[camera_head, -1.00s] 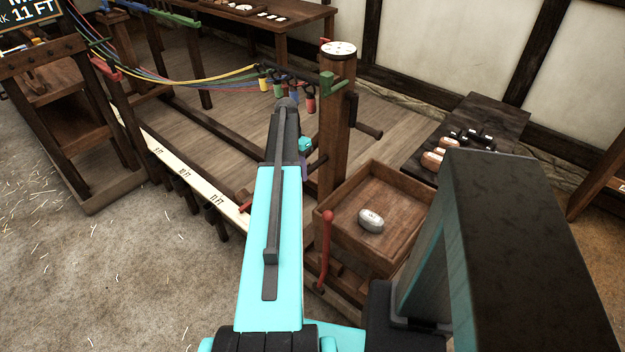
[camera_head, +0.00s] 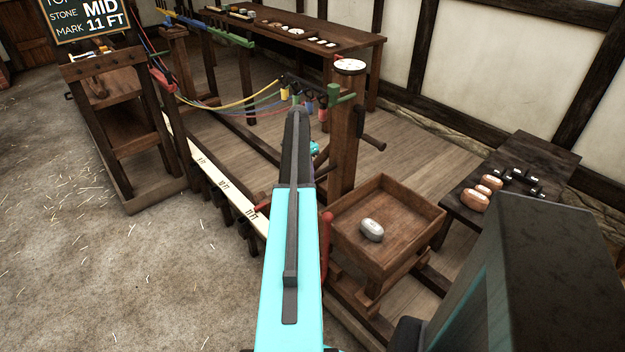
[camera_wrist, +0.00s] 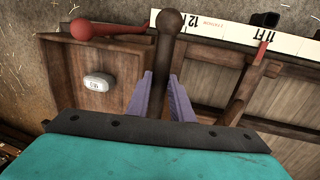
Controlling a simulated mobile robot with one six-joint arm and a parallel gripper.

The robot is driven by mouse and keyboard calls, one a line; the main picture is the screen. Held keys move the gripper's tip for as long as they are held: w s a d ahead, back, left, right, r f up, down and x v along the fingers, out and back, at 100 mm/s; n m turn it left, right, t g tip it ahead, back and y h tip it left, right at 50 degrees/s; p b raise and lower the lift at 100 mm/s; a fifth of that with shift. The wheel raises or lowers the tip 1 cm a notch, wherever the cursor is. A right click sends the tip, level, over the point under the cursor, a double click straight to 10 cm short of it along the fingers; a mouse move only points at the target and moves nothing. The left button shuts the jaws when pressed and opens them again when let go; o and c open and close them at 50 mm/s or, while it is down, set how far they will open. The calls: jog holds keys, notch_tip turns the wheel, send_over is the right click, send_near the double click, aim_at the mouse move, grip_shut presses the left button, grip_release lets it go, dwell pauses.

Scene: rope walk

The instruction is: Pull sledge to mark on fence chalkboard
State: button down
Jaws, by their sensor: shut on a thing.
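The fence chalkboard (camera_head: 84,22) reads "STONE MID, MARK 11 FT"; its top line is cut off. The sledge is a wooden post (camera_head: 343,135) with a tray (camera_head: 433,210) holding a grey stone (camera_head: 372,229). Its red pointer (camera_head: 268,207) is close to the 11 FT label on the white scale (camera_head: 182,138). The pointer (camera_wrist: 262,53) also shows by 11 FT in the wrist view. There, my gripper (camera_wrist: 168,82) has its purple fingers around a dark, round-knobbed handle (camera_wrist: 167,48). My arm mostly hides the gripper in the head view.
A red-knobbed lever (camera_head: 326,235) stands at the tray's near-left edge. Coloured strands (camera_head: 215,105) run from the post's hooks to a fence at left. A dark bench (camera_head: 535,170) with stones is at right, a long table (camera_head: 345,45) behind. Open floor (camera_head: 80,270) lies at left.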

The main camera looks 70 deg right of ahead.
jog(key=shift+w+d+r, duration=0.1)
jog(key=shift+w+d, duration=0.1)
jog(key=shift+w, duration=0.05)
jog(key=c, duration=1.7)
grip_release()
jog(key=shift+o, duration=0.6)
jog(key=shift+s+a, duration=0.1)
notch_tip(320, 180, up, 13)
jog(key=w+d+b, duration=0.1)
jog(key=w+b, duration=0.1)
jog(key=shift+w+d+r, duration=0.15)
jog(key=shift+w+r, duration=0.05)
